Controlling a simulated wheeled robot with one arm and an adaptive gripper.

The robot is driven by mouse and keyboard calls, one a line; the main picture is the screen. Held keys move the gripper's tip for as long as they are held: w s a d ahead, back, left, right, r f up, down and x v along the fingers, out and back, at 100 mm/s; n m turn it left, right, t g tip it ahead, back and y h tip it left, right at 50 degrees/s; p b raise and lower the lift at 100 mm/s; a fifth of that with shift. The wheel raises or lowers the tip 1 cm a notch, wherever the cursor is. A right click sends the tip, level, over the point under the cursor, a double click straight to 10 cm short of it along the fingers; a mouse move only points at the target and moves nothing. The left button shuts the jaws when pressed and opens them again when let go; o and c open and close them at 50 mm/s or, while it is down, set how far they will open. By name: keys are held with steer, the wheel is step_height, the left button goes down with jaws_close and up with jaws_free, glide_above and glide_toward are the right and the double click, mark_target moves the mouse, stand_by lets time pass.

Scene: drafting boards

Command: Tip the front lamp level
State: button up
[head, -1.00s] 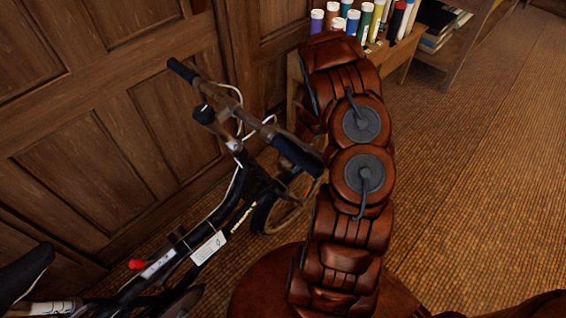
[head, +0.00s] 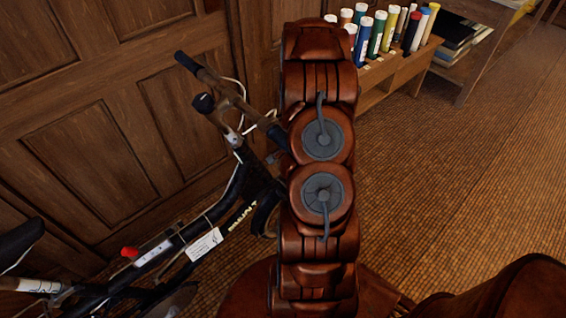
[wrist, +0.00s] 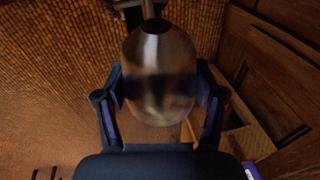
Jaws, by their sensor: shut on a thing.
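A rounded, shiny metallic front lamp (wrist: 160,55) fills the upper middle of the wrist view. My gripper (wrist: 160,90) is closed on it, with one dark finger against each side. A thin stem shows at the lamp's top edge. The bicycle (head: 240,190) stands left of my arm in the head view. Its handlebar (head: 225,92) slants down to the right, and its right end meets my arm's outline. The lamp and my gripper are hidden behind my arm in the head view. I cannot tell the lamp's exact tilt.
A panelled wooden wall (head: 100,110) stands close behind the bicycle. A low wooden shelf (head: 392,72) with several coloured tubes stands beyond my arm. Another shelf with books (head: 462,50) is farther right. The woven floor (head: 460,180) at right is clear.

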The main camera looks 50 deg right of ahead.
steer(key=shift+d+r, duration=0.15)
steer(key=o, duration=1.4)
steer(key=shift+o, duration=1.3)
steer(key=shift+v, duration=5.95)
